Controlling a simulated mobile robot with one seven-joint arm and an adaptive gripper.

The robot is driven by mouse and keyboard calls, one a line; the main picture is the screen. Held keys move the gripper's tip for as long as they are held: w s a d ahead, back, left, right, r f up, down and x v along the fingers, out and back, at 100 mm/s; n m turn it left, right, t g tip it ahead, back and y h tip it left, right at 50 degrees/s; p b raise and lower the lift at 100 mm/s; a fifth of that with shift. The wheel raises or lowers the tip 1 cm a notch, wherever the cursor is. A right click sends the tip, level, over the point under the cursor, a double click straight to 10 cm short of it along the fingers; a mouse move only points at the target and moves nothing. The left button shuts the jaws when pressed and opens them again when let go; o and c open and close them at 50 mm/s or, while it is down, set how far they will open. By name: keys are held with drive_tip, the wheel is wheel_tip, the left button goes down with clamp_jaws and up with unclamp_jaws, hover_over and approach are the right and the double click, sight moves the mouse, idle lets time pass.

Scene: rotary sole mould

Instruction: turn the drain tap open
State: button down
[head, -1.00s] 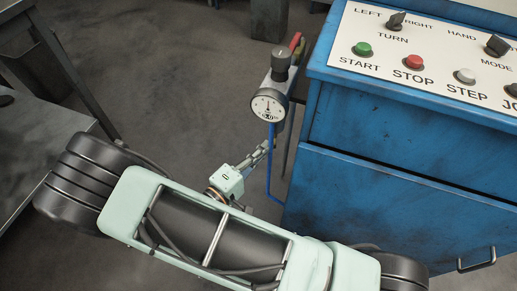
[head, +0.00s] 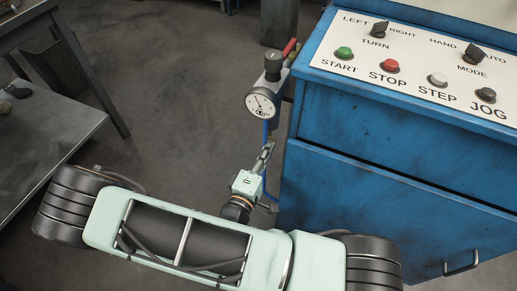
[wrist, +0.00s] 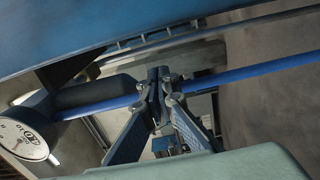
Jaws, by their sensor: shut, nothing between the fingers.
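The regulator unit (head: 273,70) stands at the left side of the blue cabinet, with a round white gauge (head: 261,104) on its front. The gauge also shows at the left of the wrist view (wrist: 24,134). A dark cylinder (wrist: 92,93) lies between the gauge and my fingertips there. I cannot make out the drain tap for certain; my gripper may hide it. My gripper (head: 268,148) is below the gauge, beside the blue hose. Its fingertips (wrist: 160,78) are shut and empty, overlapping the hose in the wrist view; contact cannot be told.
The blue hose (wrist: 255,70) runs down beside the blue cabinet (head: 370,170). A panel (head: 425,65) with buttons and switches tops the cabinet. A red lever (head: 290,46) is behind the regulator. A grey table (head: 50,135) stands at left, with open floor between.

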drive_tip(key=shift+w+d+p, duration=0.1)
drive_tip(key=shift+d+p, duration=0.7)
drive_tip(key=shift+d, duration=0.4)
